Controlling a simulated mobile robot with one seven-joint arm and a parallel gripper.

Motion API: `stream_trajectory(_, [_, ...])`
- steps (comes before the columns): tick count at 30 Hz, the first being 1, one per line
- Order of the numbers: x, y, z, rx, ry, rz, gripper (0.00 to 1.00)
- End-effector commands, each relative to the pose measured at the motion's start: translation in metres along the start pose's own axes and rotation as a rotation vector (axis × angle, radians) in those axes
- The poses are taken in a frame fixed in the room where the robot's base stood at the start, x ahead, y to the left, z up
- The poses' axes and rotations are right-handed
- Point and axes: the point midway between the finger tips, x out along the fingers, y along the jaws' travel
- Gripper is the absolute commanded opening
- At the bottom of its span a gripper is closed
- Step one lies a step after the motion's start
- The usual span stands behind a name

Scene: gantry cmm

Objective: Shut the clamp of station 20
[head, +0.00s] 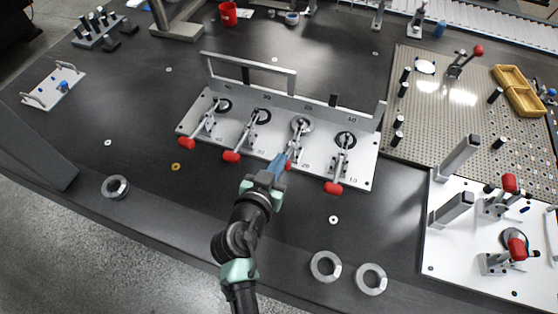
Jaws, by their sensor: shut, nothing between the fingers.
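A white fixture plate (225,143) carries a row of toggle clamps with red handles. The front label beside the third clamp from the left seems to read 20, though the small print is hard to make out. That clamp (296,145) has its metal arm by a dark round part, and its red handle (288,166) points toward the front. My gripper (281,160) is shut and empty, with its blue fingers right beside this handle. Whether they touch it cannot be told. The fingers and handle partly hide the clamp's front.
Neighbouring red handles (232,156) and (333,187) stick out to either side. A raised grey frame (248,64) stands behind the row. Loose metal rings (325,266) lie at the front edge. A perforated plate (440,120) and another clamp fixture (465,260) are at right.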

Motion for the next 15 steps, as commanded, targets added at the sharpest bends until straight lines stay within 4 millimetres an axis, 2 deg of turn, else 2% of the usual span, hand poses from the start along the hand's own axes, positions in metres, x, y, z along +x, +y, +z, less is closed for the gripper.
stream_trajectory(7, [0.000, 0.000, 0.001, -0.001, 0.001, 0.000, 0.00])
stream_trajectory(15, [0.001, 0.000, 0.016, -0.001, 0.055, -0.001, 0.00])
